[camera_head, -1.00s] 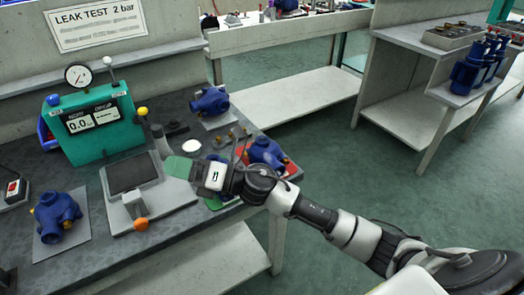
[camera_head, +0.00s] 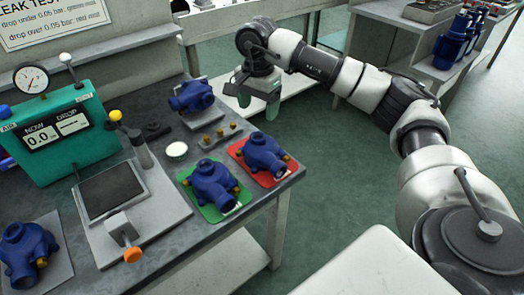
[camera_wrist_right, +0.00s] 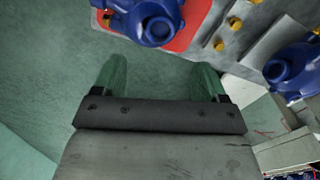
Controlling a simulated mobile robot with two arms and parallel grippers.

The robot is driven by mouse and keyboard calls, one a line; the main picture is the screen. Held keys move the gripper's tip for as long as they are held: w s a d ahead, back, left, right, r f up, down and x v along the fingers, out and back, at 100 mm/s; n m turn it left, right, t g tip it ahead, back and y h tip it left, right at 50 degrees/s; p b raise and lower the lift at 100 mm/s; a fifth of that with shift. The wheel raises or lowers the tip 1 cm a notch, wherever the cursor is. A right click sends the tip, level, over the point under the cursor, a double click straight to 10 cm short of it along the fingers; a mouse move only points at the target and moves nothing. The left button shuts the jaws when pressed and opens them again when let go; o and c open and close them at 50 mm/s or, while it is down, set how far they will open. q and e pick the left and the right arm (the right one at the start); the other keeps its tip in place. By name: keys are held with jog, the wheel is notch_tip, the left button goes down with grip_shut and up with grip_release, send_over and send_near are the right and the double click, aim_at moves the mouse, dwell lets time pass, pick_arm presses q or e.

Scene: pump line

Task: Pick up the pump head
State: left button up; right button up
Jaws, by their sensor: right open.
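Several blue pump heads are in view; which one is meant I cannot tell. One pump head (camera_head: 214,184) sits on a green mat (camera_head: 237,210), another pump head (camera_head: 263,152) on a red mat (camera_head: 287,177). A third pump head (camera_head: 192,96) stands on a grey plate at the back, a fourth pump head (camera_head: 27,250) at front left. My right gripper (camera_head: 258,102) is open and empty, beyond the bench's right edge. In the wrist view, its fingers (camera_wrist_right: 160,80) are over the floor, with the red-mat pump head (camera_wrist_right: 150,20) past them. My left gripper is out of view.
A green leak tester (camera_head: 60,132) with gauge stands behind a grey fixture (camera_head: 160,212) with an orange knob. A plate of brass fittings (camera_head: 220,134) and a white round cap (camera_head: 177,150) lie between the pump heads.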

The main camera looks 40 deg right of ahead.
aim_at(257, 136)
notch_tip(257, 136, down, 3)
jog(key=shift+r, duration=0.1)
jog(key=f, duration=0.5)
jog(key=shift+s+a+b, duration=0.1)
jog(key=shift+a+b, duration=0.15)
jog(key=shift+b, duration=0.05)
jog(key=shift+f, duration=0.1)
jog(key=c, duration=1.1)
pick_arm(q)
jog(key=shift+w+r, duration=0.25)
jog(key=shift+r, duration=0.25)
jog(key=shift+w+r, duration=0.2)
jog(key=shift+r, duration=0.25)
pick_arm(e)
jog(key=shift+c, duration=0.2)
